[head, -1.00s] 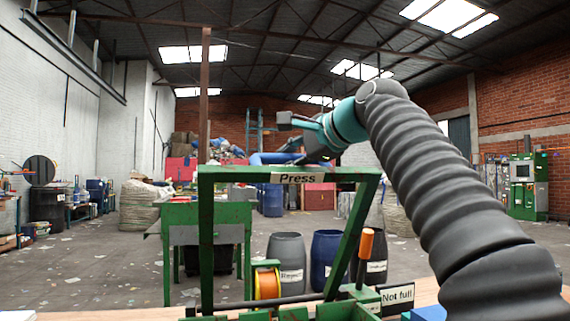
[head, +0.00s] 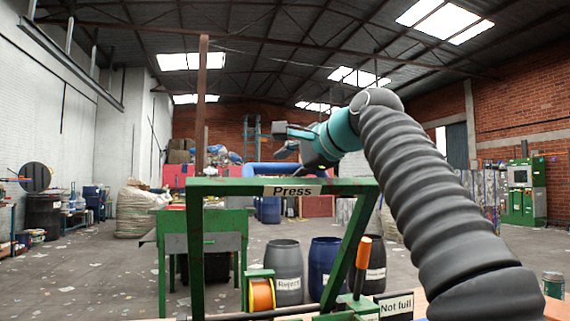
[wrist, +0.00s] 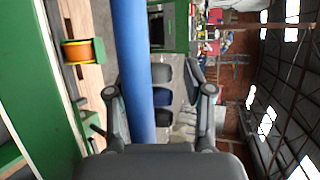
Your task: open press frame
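The green press frame (head: 197,240), labelled "Press", stands upright in the head view, with a top crossbar and a slanted right post. A blue bar (head: 262,168) shows just above and behind its crossbar. My gripper (head: 283,143) is above the crossbar, pointing left, with its fingers apart. In the wrist view my gripper (wrist: 160,91) is open. The blue bar (wrist: 132,60) runs lengthwise there, left of centre and partly behind the left finger. Nothing is visibly held. I cannot tell how far the bar is from the fingers.
An orange-handled lever (head: 362,252) and a "Not full" sign (head: 396,304) are at the frame's lower right. An orange spool (head: 261,294) is inside the frame. A "Reject" barrel (head: 286,270) and other barrels stand behind. A green can (head: 553,285) is at far right.

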